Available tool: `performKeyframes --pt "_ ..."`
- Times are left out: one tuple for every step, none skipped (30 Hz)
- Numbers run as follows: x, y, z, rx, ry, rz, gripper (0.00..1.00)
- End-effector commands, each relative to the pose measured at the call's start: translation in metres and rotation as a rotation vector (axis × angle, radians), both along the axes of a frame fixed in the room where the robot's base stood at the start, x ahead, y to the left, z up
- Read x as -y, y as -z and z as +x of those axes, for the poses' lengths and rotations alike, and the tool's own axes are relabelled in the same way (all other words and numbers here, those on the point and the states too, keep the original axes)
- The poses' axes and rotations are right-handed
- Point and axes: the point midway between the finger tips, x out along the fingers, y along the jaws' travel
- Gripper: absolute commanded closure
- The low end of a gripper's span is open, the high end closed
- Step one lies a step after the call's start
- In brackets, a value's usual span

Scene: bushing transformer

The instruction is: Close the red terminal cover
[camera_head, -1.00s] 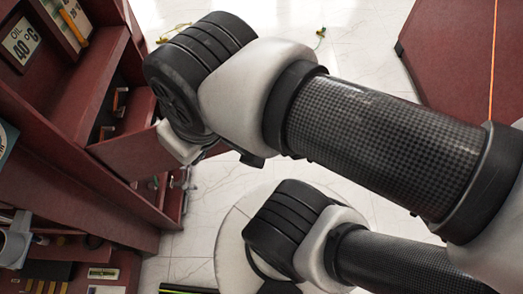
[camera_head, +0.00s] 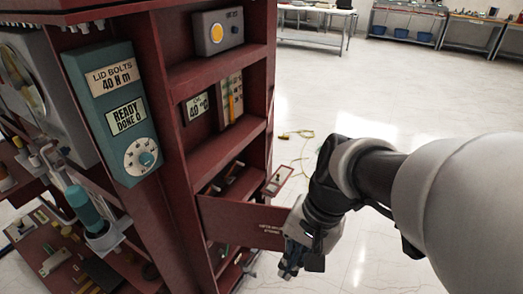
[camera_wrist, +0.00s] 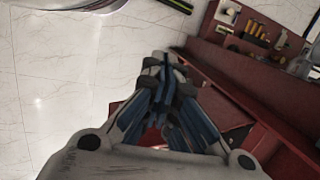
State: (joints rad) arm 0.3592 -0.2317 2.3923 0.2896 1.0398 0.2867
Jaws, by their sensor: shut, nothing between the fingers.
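The red terminal cover (camera_head: 243,222) is a flat dark red panel with small white lettering near its outer end. In the head view it stands out from the lower part of the red cabinet, swung open to the right. My gripper (camera_head: 288,270) is at the cover's outer end, pointing down, shut and empty. I cannot tell whether it touches the cover. In the wrist view my gripper's blue-grey fingers (camera_wrist: 165,62) are together, with red surfaces behind and beside them. Part of the cover's outer end is hidden behind the gripper.
The red cabinet (camera_head: 166,90) carries a teal lid-bolts box (camera_head: 113,112) and shelves with gauges. A small red tab (camera_head: 278,181) juts out above the cover. A workbench with tools (camera_head: 65,245) is at lower left.

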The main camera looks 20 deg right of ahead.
Motion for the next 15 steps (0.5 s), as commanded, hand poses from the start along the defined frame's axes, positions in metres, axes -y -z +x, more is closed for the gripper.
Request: performKeyframes --pt "0.009 0.008 0.004 -0.074 0.123 0.067 1.0" --pt "0.013 0.012 0.007 -0.112 0.195 0.105 1.0" --pt "0.018 0.018 0.01 -0.163 0.293 0.16 1.0" --pt "0.022 0.022 0.013 -0.201 0.365 0.201 1.0" --pt "0.027 0.027 0.015 -0.239 0.439 0.242 1.0" --pt "0.032 0.033 0.018 -0.29 0.534 0.299 1.0" --pt "0.037 0.038 0.021 -0.329 0.607 0.343 1.0" --pt "0.042 0.043 0.022 -0.367 0.68 0.388 1.0" --pt "0.05 0.05 0.025 -0.417 0.777 0.447 1.0" --pt "0.055 0.055 0.027 -0.456 0.847 0.494 1.0" --pt "0.061 0.061 0.028 -0.493 0.918 0.541 1.0" --pt "0.069 0.068 0.03 -0.544 1.011 0.606 1.0" --pt "0.075 0.074 0.031 -0.582 1.08 0.656 1.0" --pt "0.081 0.079 0.032 -0.62 1.148 0.706 1.0" --pt "0.09 0.087 0.033 -0.67 1.236 0.776 1.0"
